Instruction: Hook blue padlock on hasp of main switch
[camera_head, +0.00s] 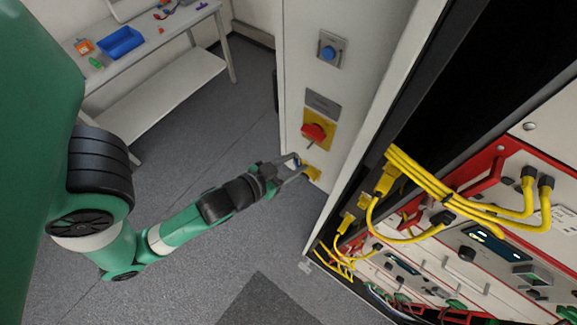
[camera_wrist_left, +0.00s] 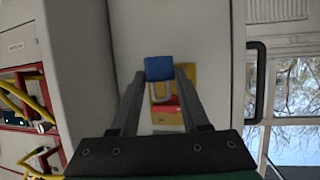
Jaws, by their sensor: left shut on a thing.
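The main switch has a red handle (camera_head: 314,132) on a yellow plate (camera_head: 325,115), on the light cabinet face. A small yellow piece (camera_head: 312,173), perhaps the hasp, sits just below it. My left gripper (camera_head: 302,170) is at that yellow piece, shut on the blue padlock (camera_wrist_left: 159,68). Only a little blue shows at the fingers in the head view. In the left wrist view the padlock's grey shackle (camera_wrist_left: 161,92) points toward the red handle and overlaps it in the picture. I cannot tell whether the shackle passes through the hasp. My right gripper is not in view.
A blue push button (camera_head: 329,52) on a plate sits above the switch. The rack with yellow cables (camera_head: 430,175) stands open at right. A bench (camera_head: 150,45) with a blue bin (camera_head: 120,43) is at upper left. The floor between is clear.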

